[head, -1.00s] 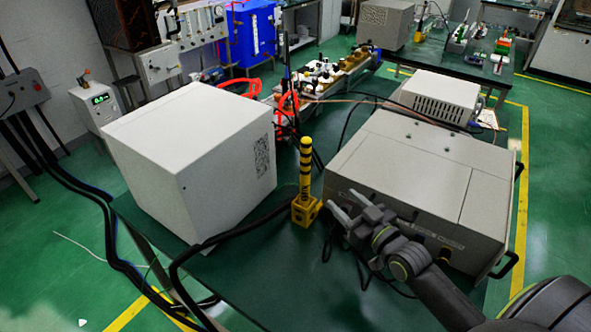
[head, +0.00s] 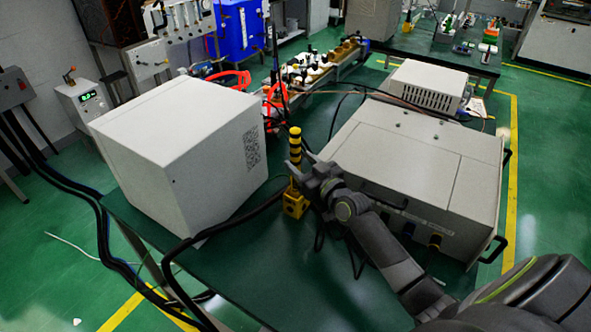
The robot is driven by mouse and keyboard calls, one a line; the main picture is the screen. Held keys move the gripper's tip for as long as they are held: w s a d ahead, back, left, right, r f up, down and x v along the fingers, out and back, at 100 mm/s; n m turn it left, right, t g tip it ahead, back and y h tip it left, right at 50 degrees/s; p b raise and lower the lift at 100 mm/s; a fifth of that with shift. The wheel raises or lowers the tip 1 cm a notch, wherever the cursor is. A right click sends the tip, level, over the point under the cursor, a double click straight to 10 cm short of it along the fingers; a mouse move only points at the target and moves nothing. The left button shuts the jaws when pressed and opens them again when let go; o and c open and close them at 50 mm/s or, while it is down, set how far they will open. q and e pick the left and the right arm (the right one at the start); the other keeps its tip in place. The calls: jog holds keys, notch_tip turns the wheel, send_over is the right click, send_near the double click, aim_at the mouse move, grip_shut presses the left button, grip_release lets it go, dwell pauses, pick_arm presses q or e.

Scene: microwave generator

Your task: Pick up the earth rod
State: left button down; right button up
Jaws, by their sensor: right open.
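The earth rod (head: 295,148) is a yellow rod with black bands. It stands upright in a yellow block holder (head: 295,203) on the dark green table between the two large boxes. My right gripper (head: 299,170) is open, with its fingers pointing left at the rod's lower part, just above the holder. The fingers overlap the rod in the picture and partly hide it. I cannot tell whether they touch it or whether the rod is between them. My left gripper is not in view.
A white box (head: 185,165) stands left of the rod, and a wide grey instrument case (head: 425,165) stands right of it. Black cables (head: 215,238) run over the table around the holder. A smaller vented box (head: 430,87) sits behind. The front of the table (head: 270,265) is clear.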

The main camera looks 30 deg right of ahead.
aim_at(298, 161)
jog(key=shift+w+a+f, duration=0.1)
jog(key=shift+w+a, duration=0.05)
jog(key=shift+w, duration=0.6)
jog(key=shift+w+a+f, duration=0.1)
jog(key=shift+w, duration=0.65)
jog(key=shift+r, duration=0.1)
jog(key=shift+c, duration=0.2)
grip_shut()
